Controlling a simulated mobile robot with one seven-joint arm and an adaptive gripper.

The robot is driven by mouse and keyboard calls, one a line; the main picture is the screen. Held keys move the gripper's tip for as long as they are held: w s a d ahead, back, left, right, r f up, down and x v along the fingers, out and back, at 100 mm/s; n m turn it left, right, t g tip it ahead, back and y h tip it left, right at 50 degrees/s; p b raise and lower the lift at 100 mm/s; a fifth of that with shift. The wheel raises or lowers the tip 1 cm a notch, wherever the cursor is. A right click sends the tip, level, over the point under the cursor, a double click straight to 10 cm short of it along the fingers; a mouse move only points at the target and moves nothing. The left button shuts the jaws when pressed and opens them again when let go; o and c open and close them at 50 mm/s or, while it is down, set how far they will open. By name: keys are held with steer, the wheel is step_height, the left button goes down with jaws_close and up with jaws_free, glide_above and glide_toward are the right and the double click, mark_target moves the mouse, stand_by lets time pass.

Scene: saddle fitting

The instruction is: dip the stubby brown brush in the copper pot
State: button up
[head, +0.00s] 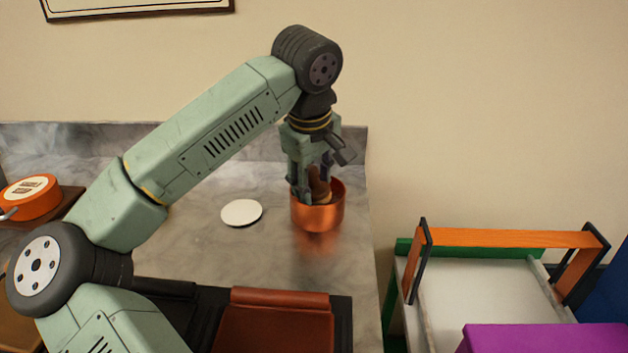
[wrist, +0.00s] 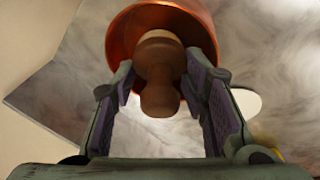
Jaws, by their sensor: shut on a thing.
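The copper pot (head: 318,216) stands on the marble counter near its right end. My gripper (head: 312,195) points down at the pot's mouth. It is shut on the stubby brown brush (head: 319,184). In the wrist view, the brush's rounded brown handle (wrist: 159,75) lies between the two finger pads (wrist: 165,85), with the copper pot (wrist: 125,35) behind it. The brush's lower end is hidden by the pot's wall, the fingers and the handle, so I cannot tell how deep it sits.
A white disc (head: 242,213) lies on the counter (head: 200,250) left of the pot. An orange round tin (head: 31,197) is at the far left. A brown leather piece (head: 275,325) lies in front. An orange-handled frame (head: 510,238) and a purple block (head: 540,338) stand at the right.

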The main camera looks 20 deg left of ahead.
mark_target(313, 167)
steer(key=shift+r+p, duration=2.5)
steer(key=shift+r, duration=1.15)
steer(key=shift+r+p, duration=1.55)
steer(key=shift+r, duration=0.5)
